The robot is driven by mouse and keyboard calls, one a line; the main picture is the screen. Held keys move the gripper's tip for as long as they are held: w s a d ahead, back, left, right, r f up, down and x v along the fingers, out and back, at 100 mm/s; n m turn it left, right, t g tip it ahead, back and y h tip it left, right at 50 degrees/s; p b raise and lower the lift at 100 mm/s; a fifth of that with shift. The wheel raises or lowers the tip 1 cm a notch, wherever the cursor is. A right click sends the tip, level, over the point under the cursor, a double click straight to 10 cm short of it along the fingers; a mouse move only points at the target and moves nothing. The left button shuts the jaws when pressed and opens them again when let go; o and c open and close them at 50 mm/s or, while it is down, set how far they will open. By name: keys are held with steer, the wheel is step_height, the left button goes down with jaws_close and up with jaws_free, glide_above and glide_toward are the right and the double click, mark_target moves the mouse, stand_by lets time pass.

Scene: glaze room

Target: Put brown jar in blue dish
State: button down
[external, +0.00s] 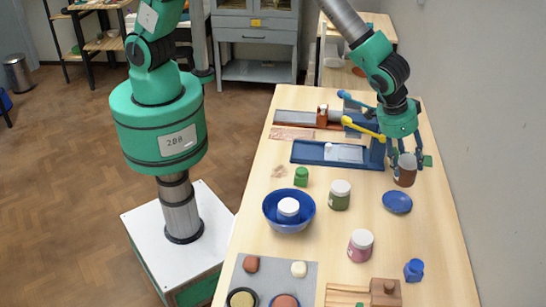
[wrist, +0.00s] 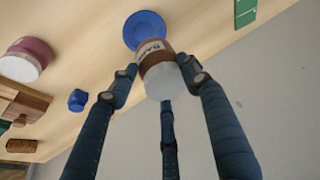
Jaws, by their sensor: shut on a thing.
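The brown jar (external: 404,172) has a white lid and a label, and it is held above the table. It also shows in the wrist view (wrist: 154,56). My gripper (external: 408,160) has its fingers closed around the jar; in the wrist view (wrist: 158,78) the fingers press on its sides, with the white lid toward the camera. The small blue dish (external: 397,202) lies on the table just below and slightly left of the jar in the external view. In the wrist view the dish (wrist: 146,24) shows beyond the jar, partly hidden by it. The dish looks empty.
A blue bowl (external: 270,212) holds a white-lidded jar. A green jar (external: 339,196), a pink jar (external: 360,246), a small green bottle (external: 301,177) and a blue bottle (external: 413,270) stand nearby. The wall is close on the right.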

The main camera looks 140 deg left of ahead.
mark_target(400, 181)
steer(key=shift+f, duration=2.15)
steer(key=shift+f, duration=1.9)
steer(key=shift+f+b, duration=0.45)
steer(key=shift+b, duration=0.2)
steer(key=c, duration=0.9)
jaws_free()
steer(key=shift+r+p, duration=0.25)
steer(key=shift+p, duration=0.1)
steer(key=shift+r+p, duration=0.35)
steer(key=shift+r, duration=0.1)
steer(key=v, duration=1.1)
steer(key=shift+s+r, duration=0.15)
steer(key=shift+r, duration=0.05)
